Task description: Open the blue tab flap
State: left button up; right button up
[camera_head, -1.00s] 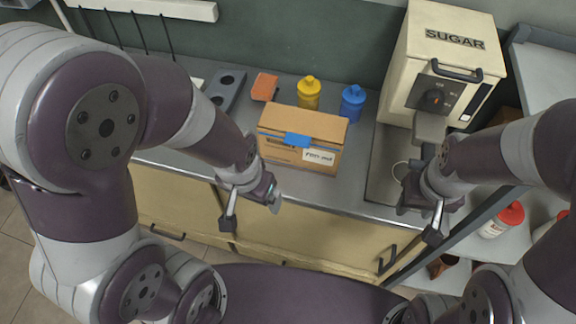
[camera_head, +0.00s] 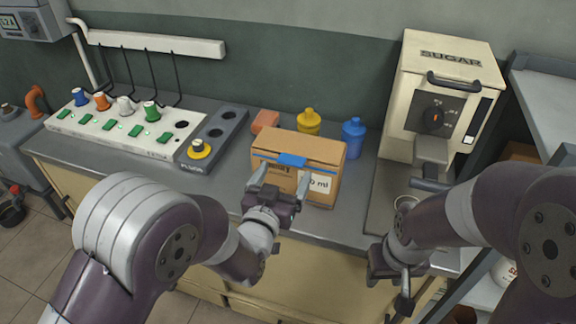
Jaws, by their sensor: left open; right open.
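A brown cardboard box (camera_head: 325,151) stands on the grey counter, with a blue tab (camera_head: 291,160) at the front edge of its top. The top looks closed. My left gripper (camera_head: 281,180) is in front of the box, open, its two fingers pointing up towards the box front just below the tab. I cannot tell whether a finger touches the box. My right gripper (camera_head: 391,283) hangs at the counter's front edge, right of the box, apart from it. Its fingers are partly hidden by its own body.
The cream sugar press (camera_head: 447,62) stands to the right. A white panel with coloured knobs (camera_head: 121,128) lies to the left.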

aim_at(289, 165)
pick_arm(q)
jog(key=shift+x, duration=2)
